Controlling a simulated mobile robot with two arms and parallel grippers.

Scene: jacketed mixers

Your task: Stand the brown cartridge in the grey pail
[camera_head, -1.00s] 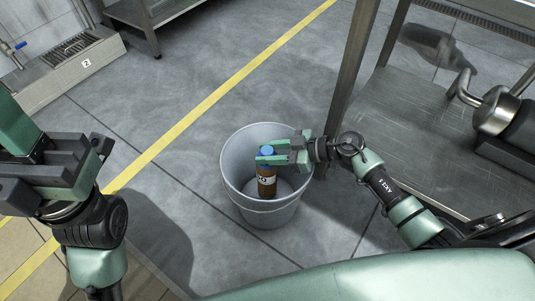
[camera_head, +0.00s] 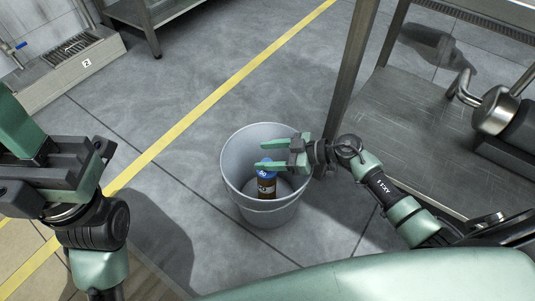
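The grey pail (camera_head: 270,217) stands on the floor in the middle of the head view. The brown cartridge (camera_head: 267,187), with a blue cap (camera_head: 263,173) and a pale label, is inside the pail, low down and roughly upright. Its bottom end is hard to make out. My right gripper (camera_head: 265,154) reaches over the pail's right rim. Its green fingers are apart and empty, above the cartridge's cap. My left gripper (camera_head: 60,165) is at the left side, away from the pail; its finger gap is not clear.
A steel table (camera_head: 410,120) with a leg close to the pail stands at the right, with a metal mixer part (camera_head: 497,112) on it. A yellow line (camera_head: 200,108) crosses the floor. Open floor lies left of the pail.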

